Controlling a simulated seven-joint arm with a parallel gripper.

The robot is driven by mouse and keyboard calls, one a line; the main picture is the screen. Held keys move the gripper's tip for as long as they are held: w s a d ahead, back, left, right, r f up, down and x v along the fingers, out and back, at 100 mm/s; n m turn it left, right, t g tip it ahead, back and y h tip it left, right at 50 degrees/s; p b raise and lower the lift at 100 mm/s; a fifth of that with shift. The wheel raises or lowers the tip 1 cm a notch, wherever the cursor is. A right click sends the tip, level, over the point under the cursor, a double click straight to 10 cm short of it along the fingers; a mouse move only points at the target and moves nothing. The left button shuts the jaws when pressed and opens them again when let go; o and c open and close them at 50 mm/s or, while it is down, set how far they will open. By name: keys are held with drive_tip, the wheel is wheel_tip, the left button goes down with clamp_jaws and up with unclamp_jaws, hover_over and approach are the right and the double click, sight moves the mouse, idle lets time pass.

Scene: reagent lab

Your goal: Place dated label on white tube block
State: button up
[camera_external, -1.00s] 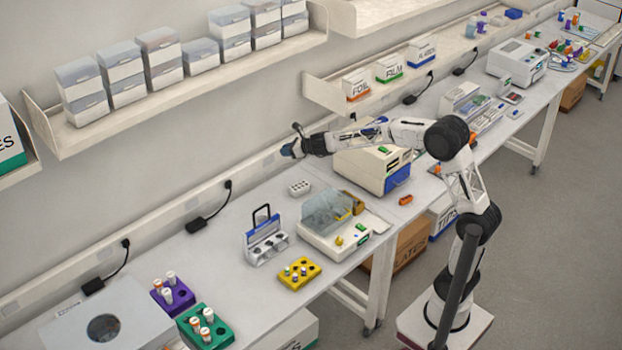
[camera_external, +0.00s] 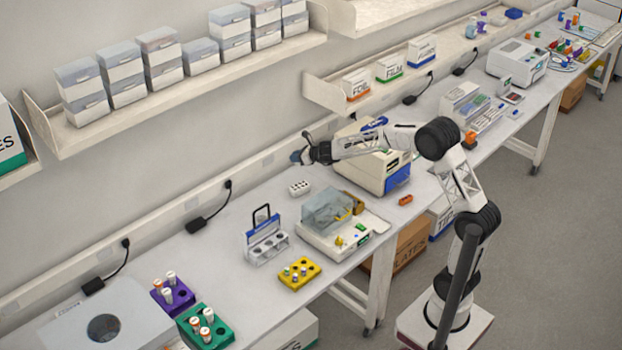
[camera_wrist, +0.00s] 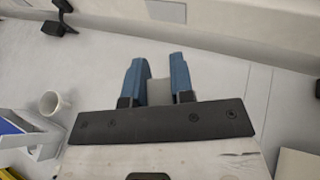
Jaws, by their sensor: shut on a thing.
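I cannot make out the label in the external view. The white block cannot be made out in the wrist view.
A blue-and-white rack (camera_external: 266,243) and a yellow tube block (camera_external: 299,274) stand in front left. A clear-lidded device (camera_external: 330,213) is to the block's right, and a box-shaped machine (camera_external: 365,165) stands farther right. A black power adapter (camera_external: 196,225) lies by the wall.

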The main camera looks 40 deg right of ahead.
drive_tip(key=shift+f, duration=1.25)
hover_over(297, 185)
drive_tip(key=shift+w+f, duration=0.15)
drive_tip(key=shift+f, duration=1.4)
drive_tip(key=shift+w+f, duration=0.1)
drive_tip(key=shift+f, duration=1.45)
drive_tip(key=shift+f, duration=1.9)
drive_tip(key=shift+f, duration=0.1)
drive_tip(key=o, duration=0.9)
drive_tip(key=shift+s, duration=0.1)
